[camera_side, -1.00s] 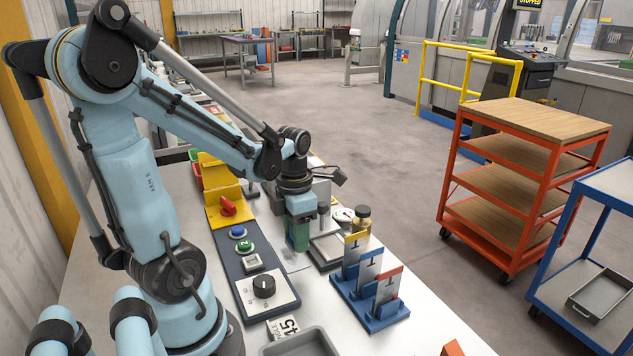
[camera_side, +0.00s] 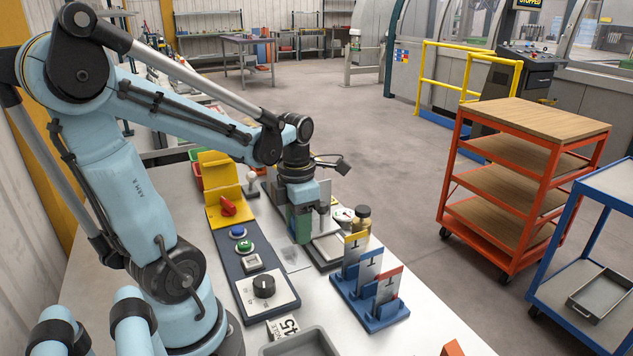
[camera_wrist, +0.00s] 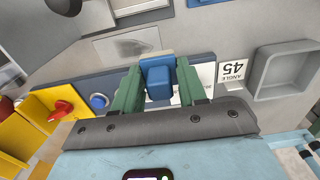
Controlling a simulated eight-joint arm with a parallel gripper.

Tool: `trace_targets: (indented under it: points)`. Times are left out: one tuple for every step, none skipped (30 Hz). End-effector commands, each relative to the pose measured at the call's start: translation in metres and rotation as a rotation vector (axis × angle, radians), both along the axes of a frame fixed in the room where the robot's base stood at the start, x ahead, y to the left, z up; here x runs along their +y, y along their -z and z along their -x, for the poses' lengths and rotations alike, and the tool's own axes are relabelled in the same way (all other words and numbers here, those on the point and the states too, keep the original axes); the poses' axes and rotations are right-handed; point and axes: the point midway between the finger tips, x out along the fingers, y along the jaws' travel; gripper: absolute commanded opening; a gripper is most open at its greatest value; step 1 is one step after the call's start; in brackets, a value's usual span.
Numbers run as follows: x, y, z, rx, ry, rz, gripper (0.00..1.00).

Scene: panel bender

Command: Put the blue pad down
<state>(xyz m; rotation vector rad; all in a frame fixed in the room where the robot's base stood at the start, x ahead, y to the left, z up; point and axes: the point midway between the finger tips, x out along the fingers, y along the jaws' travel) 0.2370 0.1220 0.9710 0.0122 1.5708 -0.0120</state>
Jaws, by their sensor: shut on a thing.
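The blue pad (camera_wrist: 157,78) is a small block between the two green fingers of my gripper (camera_wrist: 156,90) in the wrist view. My gripper is shut on it. In the side view my gripper (camera_side: 300,226) points down over the white table, between the control panel and the grey gauge stand. The pad is hidden behind the fingers there. I cannot tell whether the pad touches the table.
A dark control panel (camera_side: 239,262) with a blue button, green button and black knob lies left of my gripper. A blue rack (camera_side: 371,308) with upright cards stands to the right. A grey tray (camera_wrist: 285,72) lies near an angle 45 card (camera_wrist: 233,71).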

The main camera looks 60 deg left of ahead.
Motion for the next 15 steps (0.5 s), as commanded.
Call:
trace_targets:
  points:
    - [-0.009,-0.001,-0.001,0.000,0.021,0.000,0.08]
    - [-0.014,-0.002,-0.002,0.000,0.033,0.000,0.08]
    - [-0.023,-0.004,-0.003,0.000,0.051,0.000,0.08]
    - [-0.030,-0.005,-0.004,0.000,0.067,0.000,0.08]
    - [-0.038,-0.007,-0.004,0.000,0.085,0.000,0.08]
    - [-0.050,-0.009,-0.004,0.000,0.108,0.000,0.08]
    - [-0.058,-0.010,-0.004,0.000,0.127,0.000,0.08]
    - [-0.067,-0.012,-0.003,0.000,0.145,0.000,0.08]
    - [-0.078,-0.013,-0.002,0.000,0.170,0.000,0.08]
    - [-0.086,-0.015,0.000,0.000,0.188,0.000,0.08]
    - [-0.094,-0.016,0.001,0.000,0.206,0.000,0.08]
    - [-0.104,-0.018,0.004,0.000,0.228,0.000,0.08]
    - [-0.112,-0.019,0.006,0.000,0.245,0.000,0.08]
    - [-0.118,-0.020,0.008,0.000,0.261,0.000,0.08]
    - [-0.127,-0.021,0.011,0.000,0.281,0.000,0.08]
